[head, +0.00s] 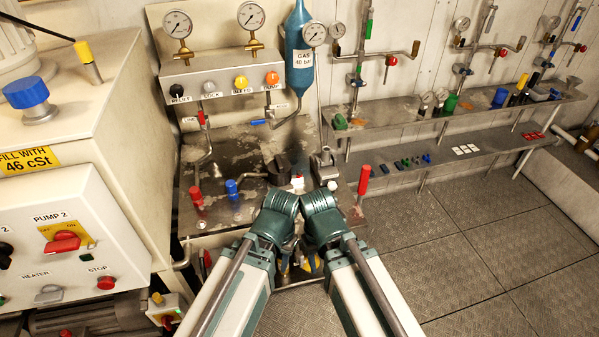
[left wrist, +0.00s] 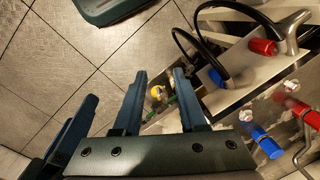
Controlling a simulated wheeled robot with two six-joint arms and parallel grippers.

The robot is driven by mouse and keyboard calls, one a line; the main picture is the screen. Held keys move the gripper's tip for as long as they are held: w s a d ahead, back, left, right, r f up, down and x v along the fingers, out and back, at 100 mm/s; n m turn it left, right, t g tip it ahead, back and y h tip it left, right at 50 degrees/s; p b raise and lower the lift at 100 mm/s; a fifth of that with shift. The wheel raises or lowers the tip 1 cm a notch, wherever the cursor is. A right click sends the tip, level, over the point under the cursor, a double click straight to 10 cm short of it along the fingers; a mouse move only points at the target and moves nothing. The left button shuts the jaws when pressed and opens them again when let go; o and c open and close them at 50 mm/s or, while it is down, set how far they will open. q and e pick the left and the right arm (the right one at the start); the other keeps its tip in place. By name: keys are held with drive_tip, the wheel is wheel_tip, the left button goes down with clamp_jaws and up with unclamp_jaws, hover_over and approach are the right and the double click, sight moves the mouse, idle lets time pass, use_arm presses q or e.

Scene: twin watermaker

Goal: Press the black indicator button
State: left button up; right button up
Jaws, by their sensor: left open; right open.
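I cannot identify a button marked as the indicator. A small black knob (head: 177,91) labelled RELIEF sits at the left end of the grey panel (head: 220,72), under the gauges. A larger black block-like part (head: 279,168) stands on the metal bench, behind my wrists. My right gripper (head: 308,264) points down at the bench's front edge, mostly hidden by my arm.
The metal bench (head: 240,133) carries red (head: 196,195) and blue (head: 232,187) handles and a red-topped lever (head: 364,180). A white cabinet (head: 60,235) with PUMP 2 and STOP controls stands left. Shelves (head: 465,110) hold small parts at right. The floor (head: 470,250) there is clear.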

use_arm(q)
clamp_jaws()
idle(1.5)
